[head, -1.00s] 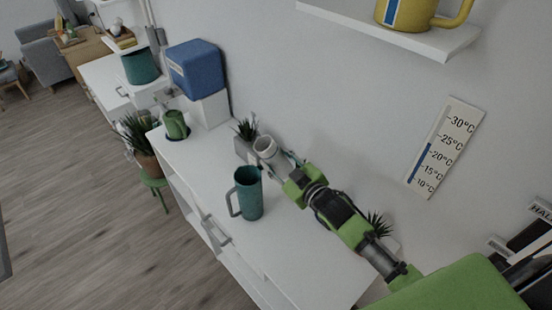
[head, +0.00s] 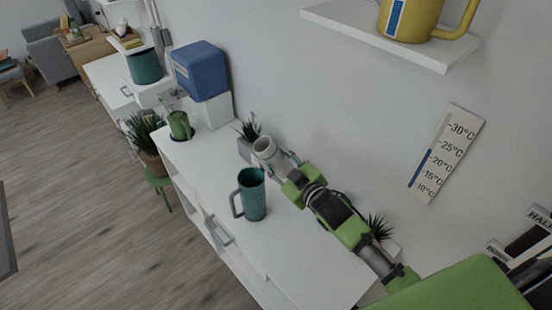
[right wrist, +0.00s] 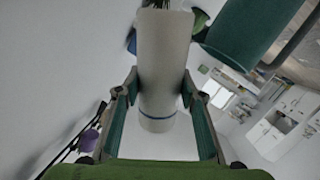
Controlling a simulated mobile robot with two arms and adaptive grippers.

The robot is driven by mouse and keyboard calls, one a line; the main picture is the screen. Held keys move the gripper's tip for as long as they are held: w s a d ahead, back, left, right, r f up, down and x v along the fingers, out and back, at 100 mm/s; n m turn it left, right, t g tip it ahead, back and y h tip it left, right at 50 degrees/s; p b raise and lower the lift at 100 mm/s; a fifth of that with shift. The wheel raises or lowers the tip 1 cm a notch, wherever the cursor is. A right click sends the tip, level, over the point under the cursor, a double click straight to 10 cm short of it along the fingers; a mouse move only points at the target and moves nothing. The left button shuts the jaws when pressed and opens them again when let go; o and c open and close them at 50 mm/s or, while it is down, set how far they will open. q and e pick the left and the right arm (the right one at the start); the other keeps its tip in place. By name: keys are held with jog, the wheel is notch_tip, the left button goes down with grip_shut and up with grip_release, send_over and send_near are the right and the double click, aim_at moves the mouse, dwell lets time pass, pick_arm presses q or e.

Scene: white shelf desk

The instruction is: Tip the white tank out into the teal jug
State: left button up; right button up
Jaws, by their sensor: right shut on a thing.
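The white tank (head: 265,147) is a pale cylinder with an open top, held above the white desk. In the right wrist view the tank (right wrist: 162,70) stands between the two fingers, with a thin blue band near one end. My right gripper (head: 283,164) is shut on it; the gripper also shows in the right wrist view (right wrist: 160,112). The teal jug (head: 252,195) stands upright on the desk, in front of and slightly left of the tank, apart from it. The jug also shows in the right wrist view (right wrist: 245,32). The tank's contents cannot be seen. My left gripper is not in view.
A potted spiky plant (head: 247,136) stands close behind the tank. A green cup (head: 180,125) and a blue box (head: 201,70) are at the desk's far end. A wall shelf (head: 390,38) holds a yellow mug (head: 408,18). The desk's front edge drops to the floor.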

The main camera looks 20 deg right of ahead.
jog(key=shift+r, duration=0.25)
jog(key=shift+a+r+p, duration=0.45)
jog(key=shift+r+p, duration=0.15)
jog(key=shift+p, duration=0.35)
jog(key=shift+d+f+n+h, duration=0.15)
jog(key=shift+f+n, duration=0.2)
jog(key=shift+f, duration=0.2)
jog(key=shift+d+f+n+h, duration=0.1)
jog(key=shift+f+n+h, duration=0.05)
jog(key=shift+f+n, duration=0.3)
dwell(0.7)
jog(key=shift+d+f+n+g+p, duration=0.15)
jog(key=shift+f+n+g+p, duration=0.25)
jog(key=shift+f, duration=0.3)
dwell(1.1)
jog(key=shift+d+f+n+h+p, duration=0.1)
jog(key=shift+f+n+h+p, duration=0.05)
jog(key=shift+n+h+p, duration=0.3)
dwell(0.4)
jog(key=shift+d+f+n+h, duration=0.15)
jog(key=shift+n+h, duration=0.2)
jog(key=shift+n, duration=0.2)
dwell(1.0)
jog(key=shift+n+h, duration=0.3)
jog(key=shift+n, duration=0.2)
dwell(0.4)
